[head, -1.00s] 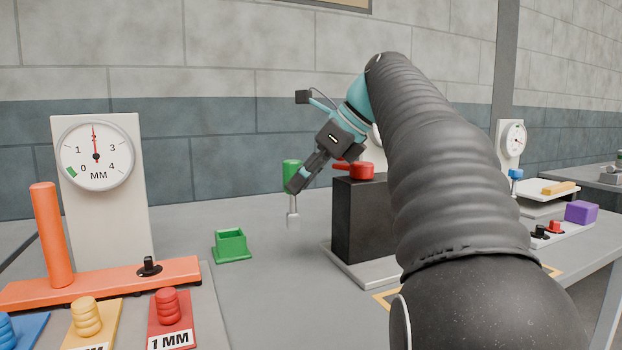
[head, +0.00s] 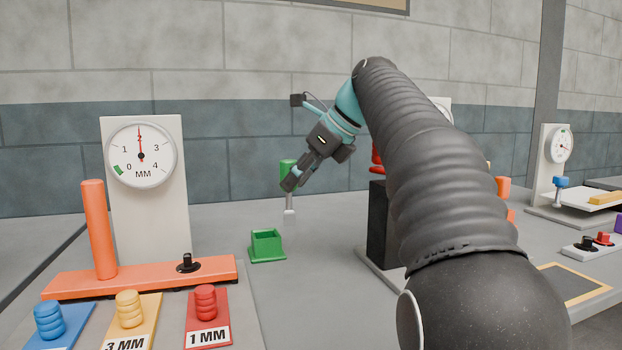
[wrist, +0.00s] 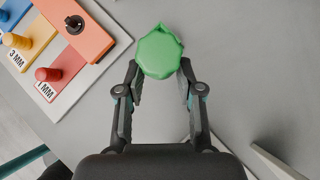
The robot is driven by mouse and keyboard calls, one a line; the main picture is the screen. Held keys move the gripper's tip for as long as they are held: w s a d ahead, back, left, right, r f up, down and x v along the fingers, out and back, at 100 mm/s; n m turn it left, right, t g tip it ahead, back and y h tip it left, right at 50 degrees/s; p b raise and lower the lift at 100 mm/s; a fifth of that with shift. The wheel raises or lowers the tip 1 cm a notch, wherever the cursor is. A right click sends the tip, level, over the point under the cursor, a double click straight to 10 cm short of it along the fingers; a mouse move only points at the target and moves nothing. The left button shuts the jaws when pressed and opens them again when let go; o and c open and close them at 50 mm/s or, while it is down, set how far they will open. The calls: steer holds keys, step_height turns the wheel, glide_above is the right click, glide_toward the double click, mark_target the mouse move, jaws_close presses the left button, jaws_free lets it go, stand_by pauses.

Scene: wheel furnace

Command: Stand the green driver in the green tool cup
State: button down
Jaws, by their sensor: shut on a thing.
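The green driver (head: 288,170) hangs upright in my gripper (head: 291,183), green handle up and its pale metal tip pointing down. My gripper is shut on the handle. In the wrist view the handle's round top (wrist: 159,53) sits between my two fingers (wrist: 159,80). The handle may hide the cup in the wrist view.
A white dial gauge (head: 141,155) on an orange base (head: 140,278) with an orange post stands at the left. Blue, yellow and red knobbed plates (head: 207,318) lie in front. A dark block (head: 378,225) stands right of the cup. Grey table is clear around the cup.

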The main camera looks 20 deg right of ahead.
steer(key=shift+w+a+f, duration=0.25)
steer(key=shift+w+a, duration=0.8)
steer(key=shift+w+a+f, duration=0.25)
steer(key=shift+w+a, duration=0.75)
steer(key=shift+a, duration=0.05)
steer(key=shift+f+b, duration=1.1)
steer(key=shift+f, duration=1.85)
steer(key=c, duration=0.7)
jaws_free()
steer(key=shift+o, duration=0.2)
